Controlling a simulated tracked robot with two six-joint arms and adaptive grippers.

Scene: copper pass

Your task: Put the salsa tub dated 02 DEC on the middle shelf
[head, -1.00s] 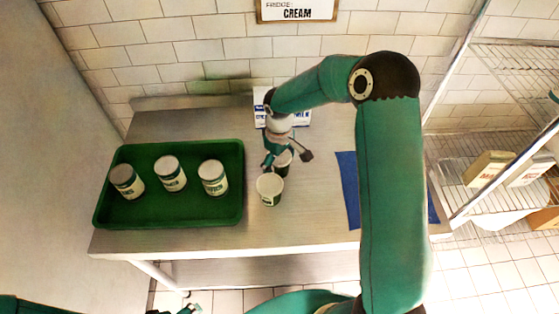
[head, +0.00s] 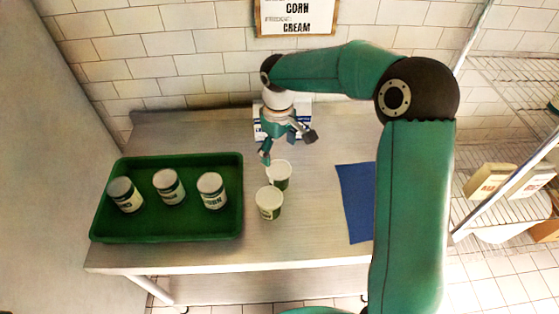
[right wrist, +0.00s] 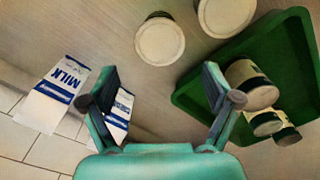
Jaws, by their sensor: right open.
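Two white-lidded tubs stand upright on the steel table, the far tub (head: 280,176) and the near tub (head: 269,204). Their dates are too small to read. My right gripper (head: 288,148) is open and empty, above and just behind the far tub. In the right wrist view its spread fingers (right wrist: 160,92) have only bare table between them, with one tub (right wrist: 160,42) ahead and the other tub (right wrist: 226,12) at the top edge. The wire rack (head: 505,68) with its shelves stands at the right; which is the middle shelf is unclear. My left gripper is out of view.
A green tray (head: 165,232) with three jars (head: 169,187) is at the left. A blue mat (head: 356,200) lies right of the tubs, partly behind my right arm. Milk cartons (right wrist: 55,92) stand by the wall behind my gripper. Cartons (head: 490,181) occupy part of a rack shelf.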

